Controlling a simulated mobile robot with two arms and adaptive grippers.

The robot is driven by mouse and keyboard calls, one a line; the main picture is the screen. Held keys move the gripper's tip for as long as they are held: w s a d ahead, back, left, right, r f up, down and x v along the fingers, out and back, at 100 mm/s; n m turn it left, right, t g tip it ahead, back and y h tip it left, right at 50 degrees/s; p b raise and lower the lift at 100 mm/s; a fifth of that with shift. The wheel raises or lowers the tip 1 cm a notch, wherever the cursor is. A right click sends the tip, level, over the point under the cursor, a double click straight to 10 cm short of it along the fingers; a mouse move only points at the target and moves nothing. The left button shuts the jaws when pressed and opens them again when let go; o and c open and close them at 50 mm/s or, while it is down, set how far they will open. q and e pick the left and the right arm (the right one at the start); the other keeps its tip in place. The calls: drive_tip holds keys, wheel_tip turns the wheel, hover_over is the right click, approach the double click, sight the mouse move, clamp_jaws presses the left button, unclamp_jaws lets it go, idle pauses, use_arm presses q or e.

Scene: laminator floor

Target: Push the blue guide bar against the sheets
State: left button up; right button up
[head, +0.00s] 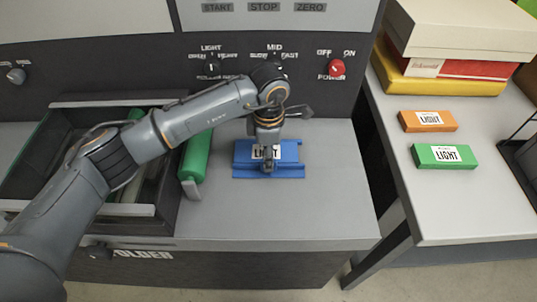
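A blue piece (291,152) with a white LIGHT label lies on the grey machine top, with a blue strip (285,172) along its front edge. I cannot tell which part is the guide bar, and no separate sheets show clearly. My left gripper (268,166) points down over the middle of the blue piece, in front of the label. Its fingers look close together, but the view is too small to tell whether they are shut or touch the blue piece. My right gripper is not in view.
A green bar (196,152) with a grey end lies left of the blue piece, beside an open drawer (98,208). A panel with knobs and a red power switch (337,68) stands behind. A side table holds orange (412,121) and green (428,158) boxes. The machine top right of the blue piece is clear.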

use_arm(q)
drive_tip(key=shift+r, duration=0.15)
wheel_tip(320, 180, up, 12)
idle(0.3)
idle(0.4)
